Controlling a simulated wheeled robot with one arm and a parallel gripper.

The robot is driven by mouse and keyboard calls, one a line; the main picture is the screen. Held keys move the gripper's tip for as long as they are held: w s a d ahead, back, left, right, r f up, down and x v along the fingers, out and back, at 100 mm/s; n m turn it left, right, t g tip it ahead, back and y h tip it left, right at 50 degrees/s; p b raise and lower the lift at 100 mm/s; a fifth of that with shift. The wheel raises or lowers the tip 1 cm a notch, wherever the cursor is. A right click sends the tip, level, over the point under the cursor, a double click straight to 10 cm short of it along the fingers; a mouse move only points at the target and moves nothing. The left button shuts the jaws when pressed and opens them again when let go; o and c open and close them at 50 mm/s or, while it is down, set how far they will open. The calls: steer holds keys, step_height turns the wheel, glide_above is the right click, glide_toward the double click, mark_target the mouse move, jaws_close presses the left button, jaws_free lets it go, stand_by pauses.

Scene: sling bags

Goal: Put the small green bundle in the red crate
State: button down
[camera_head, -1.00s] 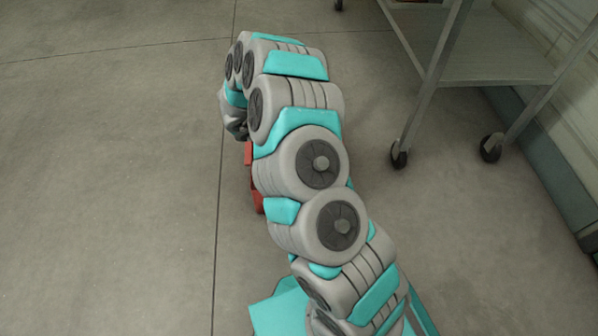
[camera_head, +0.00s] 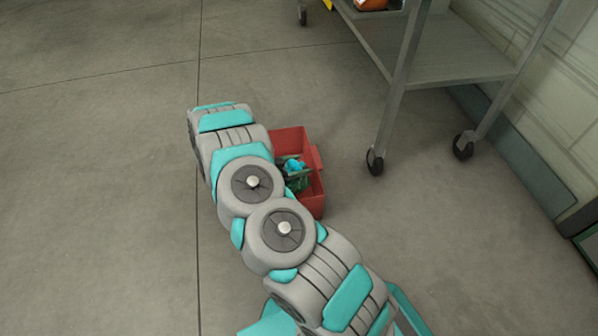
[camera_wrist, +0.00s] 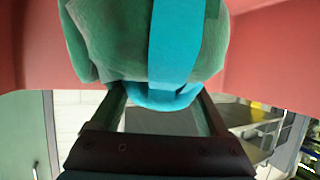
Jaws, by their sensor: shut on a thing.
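The small green bundle (camera_wrist: 110,45) with a blue strap fills the top middle of the wrist view. My gripper (camera_wrist: 160,98) is shut on it, a finger at each side of the strap's lower end. The red crate (camera_wrist: 275,60) shows its walls on both sides of the bundle. In the head view, the red crate (camera_head: 313,188) stands on the floor to the right of my arm, and the green bundle (camera_head: 298,184) shows inside its walls. My arm hides the crate's left part and my gripper there. I cannot tell whether the bundle touches the crate floor.
A grey metal cart (camera_head: 440,55) on wheels stands to the right of and beyond the crate, with an orange item (camera_head: 371,4) on it at the top edge. A wall runs along the right. The floor on the left is clear.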

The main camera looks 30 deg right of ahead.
steer(key=shift+f, duration=1.7)
steer(key=shift+f+b, duration=0.5)
steer(key=shift+f, duration=0.15)
jaws_free()
